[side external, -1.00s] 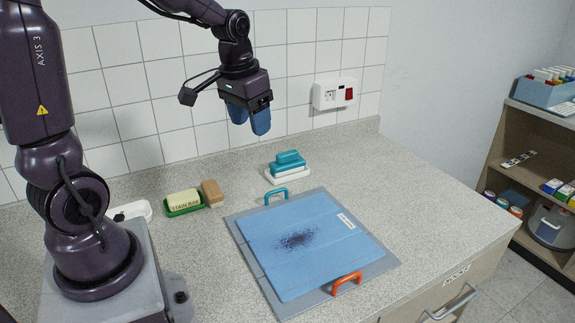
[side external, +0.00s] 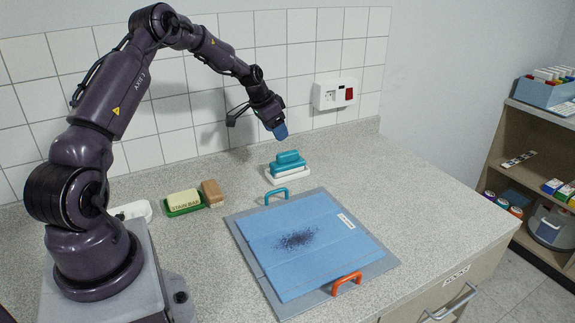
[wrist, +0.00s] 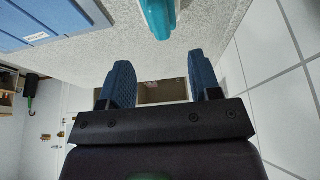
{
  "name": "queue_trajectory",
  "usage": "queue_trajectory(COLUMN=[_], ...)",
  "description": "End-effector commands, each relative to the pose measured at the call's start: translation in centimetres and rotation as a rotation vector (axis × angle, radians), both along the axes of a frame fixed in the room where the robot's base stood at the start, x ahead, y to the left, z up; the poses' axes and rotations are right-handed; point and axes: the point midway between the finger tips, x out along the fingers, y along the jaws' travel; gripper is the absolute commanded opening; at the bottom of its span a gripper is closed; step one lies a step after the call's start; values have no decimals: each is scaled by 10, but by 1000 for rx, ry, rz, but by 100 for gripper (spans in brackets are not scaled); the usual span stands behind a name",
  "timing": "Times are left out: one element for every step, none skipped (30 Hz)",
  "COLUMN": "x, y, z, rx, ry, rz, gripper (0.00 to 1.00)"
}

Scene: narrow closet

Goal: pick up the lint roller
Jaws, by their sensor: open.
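A teal block-like piece with a raised grip (side external: 288,160) rests on a white base at the back of the counter; I take it for the lint roller, though its roller shape is not clear. Its teal end also shows at the top of the wrist view (wrist: 158,18). My gripper (side external: 280,132) is above the teal piece, slightly left of it, tilted and not touching it. In the wrist view, its two blue fingers (wrist: 160,65) are spread with nothing between them.
A blue board with a dark speckled patch (side external: 330,245) lies in front, with a teal handle (side external: 276,194) and an orange handle (side external: 347,281). A soap bar in a green dish (side external: 184,203) and a brown brush (side external: 212,193) stand left. A wall socket box (side external: 334,94) is behind right.

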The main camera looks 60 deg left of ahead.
Motion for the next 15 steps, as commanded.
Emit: queue_trajectory(x=[4, 6, 9, 11, 13, 14, 15, 16, 17, 17, 18, 19, 20, 22, 24], y=[-1, -1, -1, -1, -1, -1, -1, 0, 0, 0, 0, 0, 0, 0, 0], z=[-11, -16, -23, -27, -31, -35, -38, -39, -41, -42, -44, -47, -50, -54, -60], rx=[-3, -3, -3, -3, -2, -3, -3, -2, -1, -1, -1, -1, -2, -1, -2], ry=[3, 2, 2, 2, 1, 2, 2, 2, 1, 1, 1, 2, 2, 2, 3], rz=[-1, 0, 1, 1, 1, 1, 1, 1, 2, 2, 2, 2, 1, 2, 1], gripper=[57, 57, 57, 57, 57, 57, 57, 57, 57, 57, 57, 57, 57, 57, 57])
